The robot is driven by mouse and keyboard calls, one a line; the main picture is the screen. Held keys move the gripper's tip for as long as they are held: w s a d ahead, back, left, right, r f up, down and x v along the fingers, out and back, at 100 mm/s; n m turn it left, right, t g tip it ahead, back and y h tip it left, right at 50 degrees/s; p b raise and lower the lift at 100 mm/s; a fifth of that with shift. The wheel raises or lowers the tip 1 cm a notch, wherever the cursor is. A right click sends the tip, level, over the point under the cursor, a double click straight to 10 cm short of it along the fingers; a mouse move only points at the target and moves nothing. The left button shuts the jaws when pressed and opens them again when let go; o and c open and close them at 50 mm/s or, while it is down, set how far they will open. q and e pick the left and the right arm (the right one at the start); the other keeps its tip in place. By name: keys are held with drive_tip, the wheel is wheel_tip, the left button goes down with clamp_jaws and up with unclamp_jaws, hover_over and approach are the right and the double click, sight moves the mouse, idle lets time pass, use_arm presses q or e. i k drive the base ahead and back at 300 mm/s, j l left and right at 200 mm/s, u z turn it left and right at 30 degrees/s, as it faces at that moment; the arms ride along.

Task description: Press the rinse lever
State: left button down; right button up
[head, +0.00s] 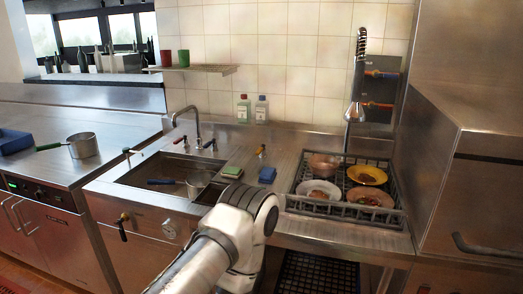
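No part is clearly marked as the rinse lever. A hanging spray head (355,112) on a dark coiled hose (361,45) is above the dish rack, and any lever on it is too small to make out. A small orange-tipped lever (262,150) stands on the counter behind the blue sponge. Red-tipped (181,140) and blue-tipped (210,144) levers flank the sink tap (190,118). A white arm of mine crosses the bottom middle, in front of the sink's right corner. Neither gripper shows.
A dark dish rack (297,203) holds several bowls and plates. A pan (197,184) is in the sink (140,172). A green sponge (232,172), blue sponge (267,175) and two bottles (243,109) occupy the counter. A steel hood machine (470,110) bounds the right.

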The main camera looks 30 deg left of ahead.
sight(259, 151)
drive_tip(key=j+z, duration=0.15)
drive_tip(key=j, duration=0.7)
drive_tip(key=j+z, duration=0.1)
drive_tip(key=j, duration=0.8)
drive_tip(key=k+j+z, duration=0.15)
drive_tip(key=j, duration=0.7)
